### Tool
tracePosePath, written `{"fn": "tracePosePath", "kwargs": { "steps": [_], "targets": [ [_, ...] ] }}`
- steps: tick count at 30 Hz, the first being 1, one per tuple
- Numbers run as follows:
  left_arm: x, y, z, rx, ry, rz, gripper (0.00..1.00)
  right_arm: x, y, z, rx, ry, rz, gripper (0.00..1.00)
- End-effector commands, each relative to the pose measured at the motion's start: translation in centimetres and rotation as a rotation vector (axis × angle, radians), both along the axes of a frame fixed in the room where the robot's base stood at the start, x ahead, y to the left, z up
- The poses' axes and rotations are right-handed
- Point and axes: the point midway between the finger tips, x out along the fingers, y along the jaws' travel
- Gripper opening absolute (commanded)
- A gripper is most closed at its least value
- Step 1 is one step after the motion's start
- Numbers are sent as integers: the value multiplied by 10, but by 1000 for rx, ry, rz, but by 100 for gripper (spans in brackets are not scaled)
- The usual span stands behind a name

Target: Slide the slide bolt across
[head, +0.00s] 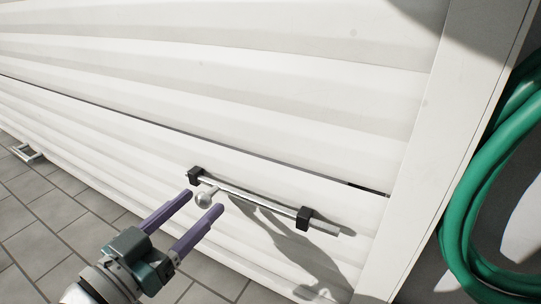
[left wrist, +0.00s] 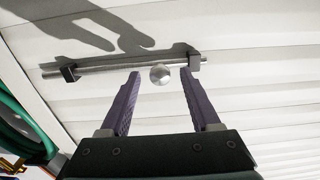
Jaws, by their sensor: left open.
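The slide bolt is a silver rod (head: 258,198) on the white panelled door, held by two black brackets, one at the left (head: 195,175) and one at the right (head: 304,218). Its round knob (head: 204,199) sits close to the left bracket. My left gripper (head: 205,201) is open, its purple fingers pointing at the door with the knob near and between their tips. In the left wrist view the knob (left wrist: 160,75) shows between and just beyond the open fingertips (left wrist: 163,74). Whether a finger touches the knob is unclear. My right gripper is not in view.
The ribbed white door (head: 250,80) fills most of the view, with a white frame post (head: 425,160) at the right. A coiled green hose (head: 470,200) hangs beyond it. A small metal handle (head: 27,153) is low at the far left. The grey tiled floor (head: 40,215) is clear.

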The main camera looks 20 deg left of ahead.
Motion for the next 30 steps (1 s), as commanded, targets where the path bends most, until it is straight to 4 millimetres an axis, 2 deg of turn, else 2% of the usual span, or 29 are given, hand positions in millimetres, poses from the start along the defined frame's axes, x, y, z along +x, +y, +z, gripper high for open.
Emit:
{"fn": "tracePosePath", "kwargs": {
  "steps": [5, 22, 30],
  "targets": [
    [0, 0, 1, 0, 0, 0, 63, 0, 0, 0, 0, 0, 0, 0],
    [0, 0, 0, 0, 1, 1, 0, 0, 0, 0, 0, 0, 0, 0],
    [0, 0, 0, 0, 1, 1, 0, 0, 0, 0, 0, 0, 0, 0]
  ]
}}
